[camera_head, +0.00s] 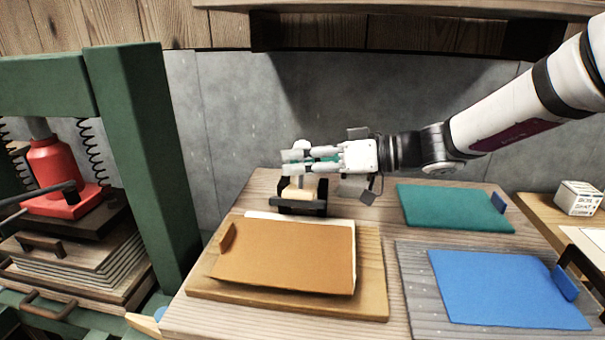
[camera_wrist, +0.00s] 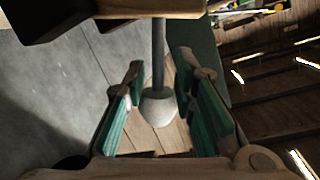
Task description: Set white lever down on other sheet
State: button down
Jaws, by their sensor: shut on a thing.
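My gripper (camera_head: 300,160) reaches in from the right, level, just above a dark stand. It is shut on the white lever (camera_head: 298,172), whose pale end shows at the fingertips. In the wrist view the lever's pale knob (camera_wrist: 158,107) and dark rod are between the green pads of my gripper (camera_wrist: 160,95); the exact contact is hard to see. A brown-orange sheet (camera_head: 290,252) lies on a wooden board in front. A blue sheet (camera_head: 505,288) lies on a grey board at the right front. A green sheet (camera_head: 452,207) lies behind it.
The dark stand (camera_head: 298,207) holds a small wooden block. A green press (camera_head: 140,150) with a red jack (camera_head: 52,165) stands at the left. Small dark blue tabs stand at the blue and green sheets' right edges. A white box (camera_head: 578,198) sits at far right.

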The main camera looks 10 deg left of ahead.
aim_at(302, 190)
jog(key=shift+s+f+n+t+b, duration=0.4)
jog(key=shift+s+f+n+b, duration=0.7)
jog(key=shift+b, duration=2.65)
jog(key=shift+r+b, duration=0.15)
jog(key=shift+b, duration=0.5)
jog(key=shift+s+b, duration=0.1)
jog(key=shift+b, duration=0.25)
jog(key=shift+s+a+r+y, duration=0.1)
jog(key=shift+s+y, duration=0.1)
jog(key=shift+y, duration=0.1)
jog(key=c, duration=1.2)
grip_release()
jog(key=shift+w, duration=0.1)
jog(key=shift+d+r, duration=0.1)
jog(key=shift+d, duration=0.25)
jog(key=v, duration=1.1)
jog(key=shift+d+r, duration=0.1)
jog(key=shift+d, duration=0.05)
